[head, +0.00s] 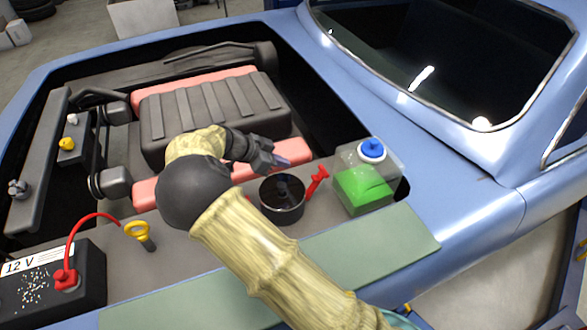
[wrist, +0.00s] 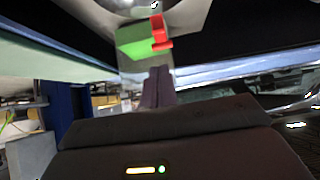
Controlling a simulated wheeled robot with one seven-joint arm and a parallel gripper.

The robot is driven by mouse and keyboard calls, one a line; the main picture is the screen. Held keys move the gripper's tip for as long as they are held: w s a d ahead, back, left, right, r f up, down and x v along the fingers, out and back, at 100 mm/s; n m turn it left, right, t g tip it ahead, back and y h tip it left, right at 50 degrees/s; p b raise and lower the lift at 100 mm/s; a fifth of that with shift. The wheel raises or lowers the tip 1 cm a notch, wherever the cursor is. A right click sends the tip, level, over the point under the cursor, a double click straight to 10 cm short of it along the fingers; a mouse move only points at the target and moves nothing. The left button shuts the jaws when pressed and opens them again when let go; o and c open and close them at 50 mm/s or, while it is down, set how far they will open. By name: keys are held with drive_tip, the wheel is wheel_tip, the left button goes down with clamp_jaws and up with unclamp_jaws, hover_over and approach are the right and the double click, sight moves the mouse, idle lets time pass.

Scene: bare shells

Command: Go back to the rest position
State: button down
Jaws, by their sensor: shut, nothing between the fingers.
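My gripper (head: 284,162) is shut and empty, above the engine bay just behind the dark round pot (head: 282,205). In the wrist view its closed fingers (wrist: 157,86) point toward a clear container of green liquid. My arm, with yellowish bamboo-like links and a dark round joint, reaches in from the bottom right of the head view, over the green strip on the car's front edge. The rest position itself is not marked in either view.
A clear reservoir with green liquid and a blue cap (head: 363,185) stands right of the pot. A red clip-like part (head: 317,180) sits between them. A 12 V battery (head: 50,280), a yellow-handled dipstick (head: 140,234) and the engine block (head: 212,118) are to the left.

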drive_tip(key=shift+s+a+r, duration=0.2)
drive_tip(key=shift+a+r, duration=0.25)
drive_tip(key=shift+a, duration=0.1)
drive_tip(key=s+d+n+g+y, duration=0.2)
drive_tip(key=s+d, duration=0.1)
drive_tip(key=d, duration=0.5)
drive_tip(key=s+d+n+g+y, duration=0.2)
drive_tip(key=s+d+y, duration=0.1)
drive_tip(key=d, duration=0.5)
drive_tip(key=s+d+r+n+t+y, duration=0.1)
drive_tip(key=s+d+n, duration=0.3)
drive_tip(key=s, duration=0.4)
drive_tip(key=s+d+r+n+t+y, duration=0.1)
drive_tip(key=s+d+r+n+y, duration=0.1)
drive_tip(key=s, duration=0.5)
drive_tip(key=d+r+n, duration=0.1)
drive_tip(key=d+n, duration=0.1)
drive_tip(key=shift+s+d+r+n+y, duration=0.15)
drive_tip(key=shift+s+r+n+y, duration=0.1)
drive_tip(key=shift+s+n+y, duration=0.15)
drive_tip(key=shift+w, duration=0.2)
